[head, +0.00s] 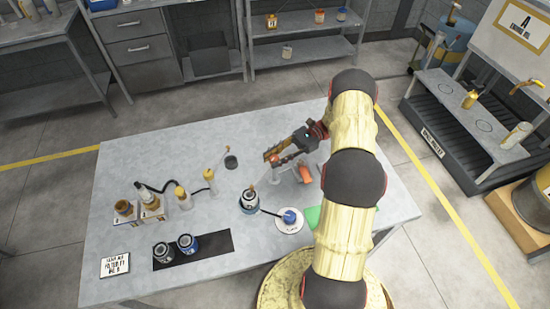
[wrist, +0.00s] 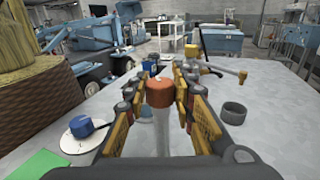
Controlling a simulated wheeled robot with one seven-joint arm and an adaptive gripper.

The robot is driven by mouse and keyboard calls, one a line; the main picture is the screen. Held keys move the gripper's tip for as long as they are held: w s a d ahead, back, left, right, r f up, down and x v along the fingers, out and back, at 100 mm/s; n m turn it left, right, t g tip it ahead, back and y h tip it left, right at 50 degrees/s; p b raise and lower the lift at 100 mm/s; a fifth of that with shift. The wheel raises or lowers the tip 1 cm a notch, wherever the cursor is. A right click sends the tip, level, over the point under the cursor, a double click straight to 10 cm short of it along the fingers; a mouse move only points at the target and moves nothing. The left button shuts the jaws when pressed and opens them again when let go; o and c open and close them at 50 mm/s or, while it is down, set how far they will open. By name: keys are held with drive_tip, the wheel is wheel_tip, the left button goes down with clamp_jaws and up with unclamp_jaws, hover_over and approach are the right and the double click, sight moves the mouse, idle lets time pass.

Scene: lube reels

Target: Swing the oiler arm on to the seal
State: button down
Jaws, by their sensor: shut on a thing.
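My gripper (head: 276,155) is low over the right part of the table, its fingers pointing left. In the wrist view it (wrist: 162,100) is shut on a pale post with a copper-coloured cap (wrist: 160,92), between the yellow finger pads. A dark grey ring (head: 231,161) lies on the table near that arm and also shows in the wrist view (wrist: 233,112). I cannot tell which part is the oiler arm or the seal.
Bottles with a black hose (head: 160,187) and two jars on a black mat (head: 215,246) are at left. The table's back left is clear.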

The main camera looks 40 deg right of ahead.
idle(0.4)
drive_tip(key=c, duration=1.5)
unclamp_jaws()
drive_tip(key=shift+o, duration=0.2)
drive_tip(key=shift+d, duration=3.75)
